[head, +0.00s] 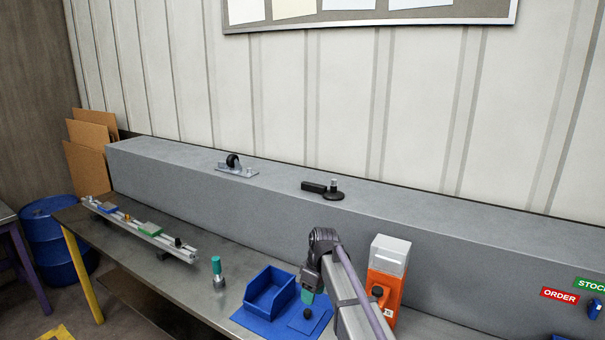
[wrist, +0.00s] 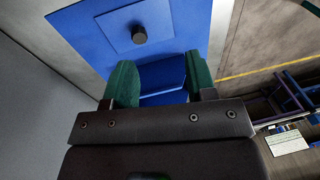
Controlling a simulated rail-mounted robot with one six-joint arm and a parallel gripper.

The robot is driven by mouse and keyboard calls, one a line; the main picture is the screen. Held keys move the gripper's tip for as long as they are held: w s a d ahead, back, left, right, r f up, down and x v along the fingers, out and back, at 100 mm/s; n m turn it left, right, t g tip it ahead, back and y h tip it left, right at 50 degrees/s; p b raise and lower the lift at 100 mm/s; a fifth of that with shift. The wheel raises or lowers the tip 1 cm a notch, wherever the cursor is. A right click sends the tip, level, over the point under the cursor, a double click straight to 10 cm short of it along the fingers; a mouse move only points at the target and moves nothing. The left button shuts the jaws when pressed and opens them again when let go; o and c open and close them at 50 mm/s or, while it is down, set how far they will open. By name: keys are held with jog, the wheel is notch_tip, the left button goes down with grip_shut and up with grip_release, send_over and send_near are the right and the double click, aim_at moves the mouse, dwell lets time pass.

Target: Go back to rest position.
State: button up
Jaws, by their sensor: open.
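My gripper (head: 308,296) hangs over the right part of the blue mat (head: 250,320) in the head view, at the end of my bent arm. In the wrist view my gripper (wrist: 160,84) is open, with its two green fingers wide apart and nothing held between them. Beyond the fingers the blue bin (wrist: 162,76) shows. The small blue plate (wrist: 112,32) with a dark round knob (wrist: 139,34) lies further off on the mat. My arm hides part of the bench in the head view.
The open blue bin (head: 270,290) stands left of my gripper. An orange unit with a clear top (head: 388,262) stands close on the right. A green-topped tool (head: 217,270) stands upright further left. A long rail with parts (head: 140,228) lies along the bench. A grey ledge (head: 200,205) runs behind.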

jog(key=s+d+m+h, duration=0.1)
jog(key=s+d+m, duration=0.4)
jog(key=s, duration=0.8)
jog(key=s+d+m, duration=0.6)
jog(key=s+d, duration=0.3)
jog(key=s, duration=0.4)
jog(key=shift+d+m+t+h, duration=0.15)
jog(key=shift+m+t+h, duration=0.15)
jog(key=shift+t+h, duration=0.1)
